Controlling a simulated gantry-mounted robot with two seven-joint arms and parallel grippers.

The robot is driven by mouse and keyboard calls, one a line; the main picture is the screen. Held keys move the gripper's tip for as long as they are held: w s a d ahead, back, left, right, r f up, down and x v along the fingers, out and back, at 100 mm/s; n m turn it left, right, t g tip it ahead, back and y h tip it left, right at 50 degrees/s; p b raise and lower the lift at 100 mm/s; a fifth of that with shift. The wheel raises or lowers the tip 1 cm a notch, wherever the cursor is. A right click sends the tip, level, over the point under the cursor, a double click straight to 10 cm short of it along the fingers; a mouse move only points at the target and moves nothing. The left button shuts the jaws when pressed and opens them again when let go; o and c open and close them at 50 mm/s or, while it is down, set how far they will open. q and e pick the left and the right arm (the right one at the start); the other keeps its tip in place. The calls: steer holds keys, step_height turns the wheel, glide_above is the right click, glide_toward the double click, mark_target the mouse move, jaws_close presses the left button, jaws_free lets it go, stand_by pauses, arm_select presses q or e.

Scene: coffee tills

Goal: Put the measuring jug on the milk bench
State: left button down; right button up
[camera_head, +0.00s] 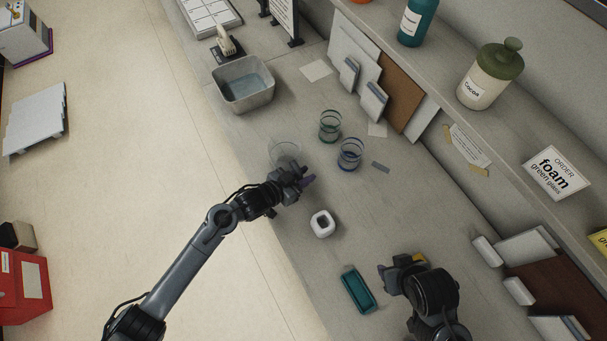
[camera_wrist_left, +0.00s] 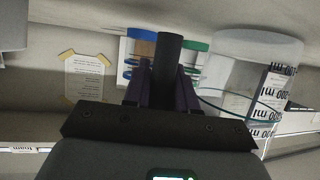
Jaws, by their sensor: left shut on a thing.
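The measuring jug (camera_head: 285,151) is clear and see-through, with printed ml marks that show in the left wrist view (camera_wrist_left: 262,100). My left gripper (camera_head: 297,182) is shut on the jug's dark handle (camera_wrist_left: 169,58), with the jug on its far side over the counter's left edge area. I cannot tell whether the jug's base touches the counter. My right gripper (camera_head: 402,268) is over the counter at the lower right, apart from the jug; its jaw gap is unclear. No surface is clearly marked as the milk bench; the grey counter (camera_head: 330,185) runs along the wall.
A green-ringed glass (camera_head: 330,126) and a blue-ringed glass (camera_head: 350,154) stand right of the jug. A grey basin (camera_head: 243,84) is farther back. A shelf (camera_head: 470,130) overhangs on the right.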

steer(key=shift+a, duration=0.1)
arm_select(q)
steer(key=shift+f, duration=0.15)
arm_select(e)
steer(key=shift+f, duration=0.1)
arm_select(q)
steer(key=c, duration=0.9)
jaws_free()
